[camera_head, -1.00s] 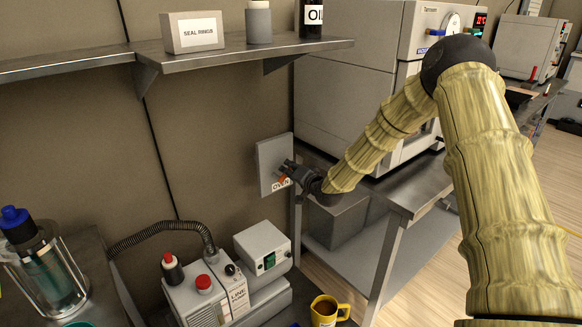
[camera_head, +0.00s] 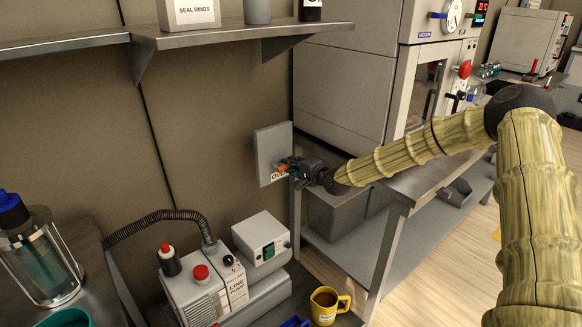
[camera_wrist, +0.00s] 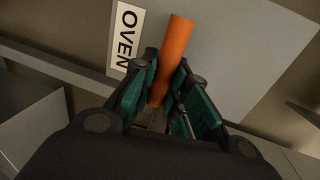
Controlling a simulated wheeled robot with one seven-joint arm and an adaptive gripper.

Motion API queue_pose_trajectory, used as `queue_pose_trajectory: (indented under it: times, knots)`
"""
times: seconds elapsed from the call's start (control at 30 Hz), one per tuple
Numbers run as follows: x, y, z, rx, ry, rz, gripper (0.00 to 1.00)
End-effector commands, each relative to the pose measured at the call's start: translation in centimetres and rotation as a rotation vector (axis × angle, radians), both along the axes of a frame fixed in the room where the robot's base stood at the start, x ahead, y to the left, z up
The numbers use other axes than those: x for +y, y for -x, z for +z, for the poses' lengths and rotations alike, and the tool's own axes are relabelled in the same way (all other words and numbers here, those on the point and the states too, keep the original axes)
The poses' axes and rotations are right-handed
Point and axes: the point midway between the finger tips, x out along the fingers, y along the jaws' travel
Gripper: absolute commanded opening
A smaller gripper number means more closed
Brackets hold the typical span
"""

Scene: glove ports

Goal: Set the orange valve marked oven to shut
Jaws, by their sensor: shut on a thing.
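The orange valve handle (camera_head: 283,169) is on a grey wall plate (camera_head: 272,142) beside the large oven cabinet. In the wrist view the handle (camera_wrist: 172,58) is a plain orange bar between my fingers, with a white label (camera_wrist: 125,38) reading OVEN beside it. My gripper (camera_head: 296,167) reaches the plate from the right and is shut on the handle. In the wrist view my gripper (camera_wrist: 160,95) has its two green-padded fingers on either side of the bar. The valve's body and pivot are hidden by the fingers.
A steel shelf (camera_head: 230,36) runs above the plate. Below stand a pump unit (camera_head: 205,295) with a ribbed hose (camera_head: 160,214) and a yellow mug (camera_head: 324,307). A steel bench (camera_head: 425,172) with the oven (camera_head: 345,75) stands to the right.

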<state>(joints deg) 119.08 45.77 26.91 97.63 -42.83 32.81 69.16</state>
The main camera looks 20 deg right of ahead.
Motion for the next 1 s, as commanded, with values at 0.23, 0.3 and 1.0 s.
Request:
queue_pose_trajectory:
  times: [0.23, 0.3, 1.0]
  knots:
    - [-0.25, 0.01, -0.23, 0.008, -0.018, -0.003, 0.00]
    - [-0.24, 0.01, -0.22, 0.008, -0.019, -0.003, 0.00]
    - [-0.12, 0.17, -0.07, 0.006, -0.018, -0.001, 0.38]
